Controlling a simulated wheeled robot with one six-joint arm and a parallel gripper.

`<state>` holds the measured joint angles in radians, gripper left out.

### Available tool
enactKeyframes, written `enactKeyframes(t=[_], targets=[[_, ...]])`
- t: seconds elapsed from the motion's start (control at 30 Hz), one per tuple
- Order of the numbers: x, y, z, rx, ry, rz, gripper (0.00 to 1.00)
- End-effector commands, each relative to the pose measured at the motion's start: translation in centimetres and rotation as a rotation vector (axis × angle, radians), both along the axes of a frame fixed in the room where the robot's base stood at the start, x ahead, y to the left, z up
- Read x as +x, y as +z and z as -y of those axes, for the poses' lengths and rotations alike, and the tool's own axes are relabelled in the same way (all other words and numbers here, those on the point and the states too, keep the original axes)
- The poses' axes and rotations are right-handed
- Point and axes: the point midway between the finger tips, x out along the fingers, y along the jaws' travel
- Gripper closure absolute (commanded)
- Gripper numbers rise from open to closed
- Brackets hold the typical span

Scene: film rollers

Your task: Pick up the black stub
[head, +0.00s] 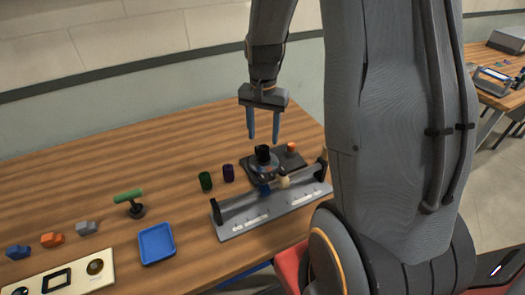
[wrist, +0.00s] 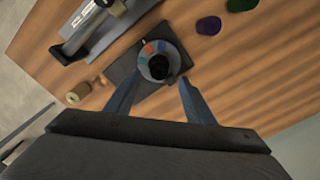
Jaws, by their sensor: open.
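The black stub (head: 262,152) stands up from a round grey base on a dark plate (head: 249,175) on the wooden table. In the wrist view the black stub (wrist: 158,65) shows as a dark round spot inside a ring with coloured patches. My gripper (head: 263,139) is open and empty, pointing down a little above the stub. In the wrist view my gripper's fingers (wrist: 157,84) are spread apart, with the stub just beyond and between their tips. I see no contact.
A green cylinder (head: 205,181) and a purple cylinder (head: 228,173) stand left of the plate. A grey rack with a bar (head: 240,207) lies in front. A blue tray (head: 157,244) is farther left.

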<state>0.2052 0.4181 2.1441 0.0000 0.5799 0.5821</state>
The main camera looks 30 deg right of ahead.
Motion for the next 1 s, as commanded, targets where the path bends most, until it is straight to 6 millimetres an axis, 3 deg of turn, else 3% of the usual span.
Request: enactKeyframes(t=[0.6, 0.9, 1.0], targets=[[-0.3, -5.9, 0.3, 0.001, -0.002, -0.002, 0.51], [-0.2, -6.2, 0.3, -0.001, -0.002, 0.001, 0.51], [-0.2, -6.2, 0.3, -0.001, -0.002, 0.001, 0.65]])
